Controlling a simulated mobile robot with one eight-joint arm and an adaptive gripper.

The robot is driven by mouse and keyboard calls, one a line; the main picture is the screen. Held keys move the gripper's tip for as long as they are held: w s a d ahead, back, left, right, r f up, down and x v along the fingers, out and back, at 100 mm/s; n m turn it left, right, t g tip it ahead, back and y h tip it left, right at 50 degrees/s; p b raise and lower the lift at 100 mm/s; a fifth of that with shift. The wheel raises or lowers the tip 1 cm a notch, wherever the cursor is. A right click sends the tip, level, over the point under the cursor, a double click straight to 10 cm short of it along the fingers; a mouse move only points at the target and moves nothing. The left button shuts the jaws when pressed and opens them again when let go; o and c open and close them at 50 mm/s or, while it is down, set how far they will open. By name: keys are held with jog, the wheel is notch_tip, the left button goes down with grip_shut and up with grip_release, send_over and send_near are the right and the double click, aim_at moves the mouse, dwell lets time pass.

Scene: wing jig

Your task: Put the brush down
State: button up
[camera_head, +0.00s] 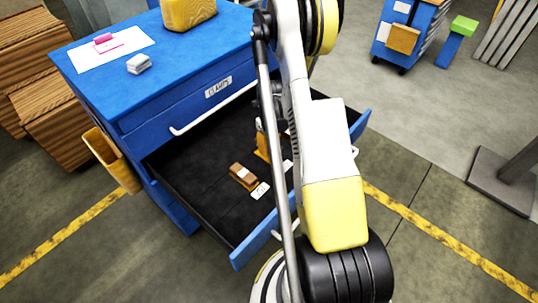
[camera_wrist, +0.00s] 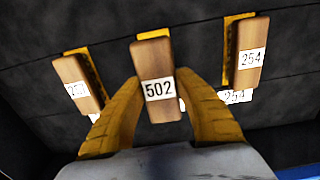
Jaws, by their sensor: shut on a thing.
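My gripper (camera_wrist: 160,82) has two yellow fingers, shut on a wooden-handled piece (camera_wrist: 153,55) labelled 502, which I take to be the brush. A yellow edge shows behind its top end. It is over the dark floor of the open drawer; I cannot tell whether it touches the floor. A similar wooden piece (camera_wrist: 80,82) lies to its left, its label hard to read. Another (camera_wrist: 251,50), labelled 254, is to its right.
The open drawer (camera_head: 205,190) belongs to a blue cabinet (camera_head: 105,65) labelled CLAMPS. A wooden piece (camera_head: 243,177) and a white label (camera_head: 260,190) lie in it. The drawer's left part is bare. A yellow case (camera_head: 188,12) and a grey block (camera_head: 139,63) stand on top.

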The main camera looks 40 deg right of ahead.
aim_at(269, 157)
notch_tip(269, 157, down, 4)
jog(key=shift+f+b, duration=0.1)
jog(key=shift+b, duration=0.65)
jog(key=shift+f+b, duration=0.25)
jog(key=shift+b, duration=0.15)
jog(key=shift+s+f, duration=0.1)
jog(key=shift+a+f+b, duration=0.1)
jog(key=shift+b, duration=0.2)
grip_shut()
jog(key=o, duration=1.1)
grip_release()
jog(key=shift+o, duration=0.2)
